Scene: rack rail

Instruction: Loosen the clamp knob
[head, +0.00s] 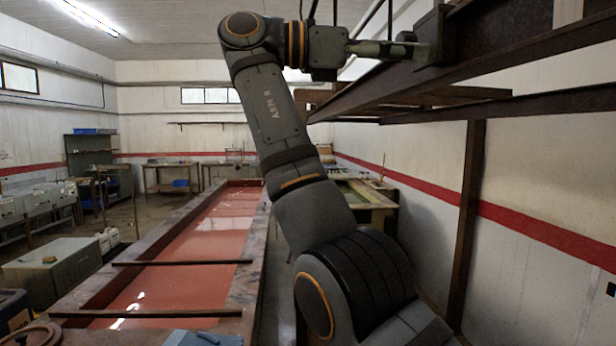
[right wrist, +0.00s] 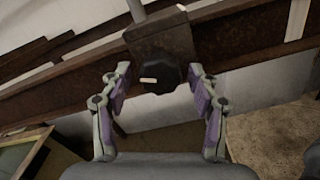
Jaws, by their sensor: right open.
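The clamp knob (right wrist: 168,72) is dark and round with a pale mark, on the face of a rusty brown clamp block (right wrist: 160,38) at the top middle of the right wrist view. My right gripper (right wrist: 159,76) is open. Its two fingers appear on the left and right of the knob, with a visible gap on each side. I cannot tell how deep the fingertips reach. In the head view my right gripper (head: 392,49) points right at the clamp block (head: 433,38) on the rack rail, and its fingers partly hide the knob (head: 406,37). My left gripper is not in view.
The rusty rack rail (head: 500,62) runs high on the right, with an upright post (head: 468,210) below it. Wooden boards (right wrist: 48,52) lie at the left of the wrist view. A long trough with red liquid (head: 190,245) is on the floor, left of my arm.

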